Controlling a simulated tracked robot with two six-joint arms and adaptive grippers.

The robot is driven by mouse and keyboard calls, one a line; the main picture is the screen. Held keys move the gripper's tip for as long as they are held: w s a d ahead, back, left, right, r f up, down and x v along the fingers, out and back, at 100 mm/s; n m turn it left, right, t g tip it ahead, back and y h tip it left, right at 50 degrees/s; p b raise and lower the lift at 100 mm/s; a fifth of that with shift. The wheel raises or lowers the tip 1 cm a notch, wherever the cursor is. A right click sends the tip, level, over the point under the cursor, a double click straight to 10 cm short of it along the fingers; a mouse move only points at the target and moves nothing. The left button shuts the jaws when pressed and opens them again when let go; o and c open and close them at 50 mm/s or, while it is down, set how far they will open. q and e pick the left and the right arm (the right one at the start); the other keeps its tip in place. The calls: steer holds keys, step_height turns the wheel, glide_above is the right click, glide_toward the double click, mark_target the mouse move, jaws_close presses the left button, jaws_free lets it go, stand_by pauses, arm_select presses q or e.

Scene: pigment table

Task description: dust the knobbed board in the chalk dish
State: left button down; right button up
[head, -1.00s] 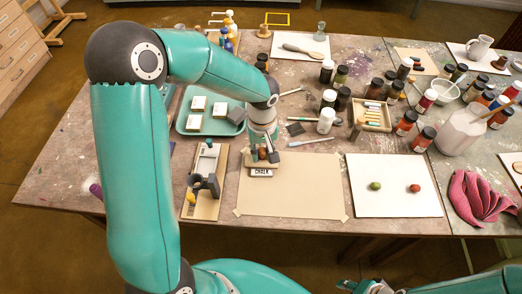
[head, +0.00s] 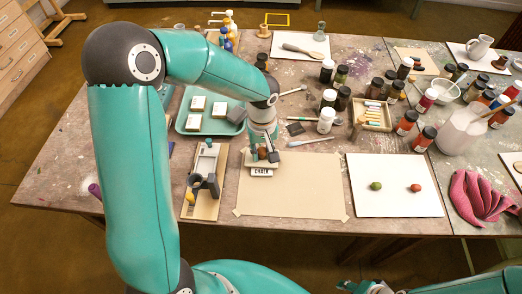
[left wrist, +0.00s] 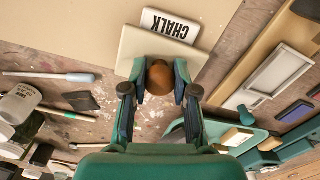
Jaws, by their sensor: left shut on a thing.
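The knobbed board (left wrist: 135,48) is a flat beige plate with a round brown knob (left wrist: 160,78), seen close up in the left wrist view. My left gripper (left wrist: 158,84) is shut on the knob. In the head view my left gripper (head: 262,153) is at the board, just behind the white CHALK label (head: 261,172). The label (left wrist: 170,25) also shows beside the board in the left wrist view. I cannot make out the chalk dish's inside, nor whether the board touches it. My right gripper (head: 370,287) shows only partly at the bottom edge.
A tan sheet (head: 290,190) lies right of the label, and a white sheet (head: 393,200) with two small balls lies beyond it. A clamp-like fixture on a board (head: 205,180) stands close left. A teal tray (head: 190,120) and several jars stand behind.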

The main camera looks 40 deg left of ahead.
stand_by(0.5)
arm_select(q)
steer(key=shift+r+p, duration=2.2)
steer(key=shift+r, duration=1.3)
steer(key=shift+w+r, duration=0.1)
steer(key=shift+r, duration=0.15)
step_height(320, 180, up, 7)
steer(key=p, duration=0.4)
steer(key=m+b, duration=0.2)
steer(key=b, duration=0.1)
glide_above(262, 150)
steer(key=w+d, duration=0.1)
steer(key=d, duration=0.3)
steer(key=f, duration=0.8)
steer(key=shift+w+d+f, duration=0.15)
steer(key=shift+w+f, duration=0.05)
steer(key=shift+f, duration=0.05)
steer(key=w+d+f+m, duration=0.2)
steer(key=f+m, duration=0.1)
steer(key=w+f+m+b, duration=0.1)
steer(key=f+m, duration=0.1)
steer(key=shift+d, duration=0.4)
steer(key=shift+w+r+m, duration=0.1)
steer(key=shift+w+m, duration=0.35)
steer(key=shift+m, duration=0.05)
steer(key=shift+w+r+m, duration=0.1)
steer(key=shift+w+m, duration=0.15)
steer(key=shift+m, duration=0.65)
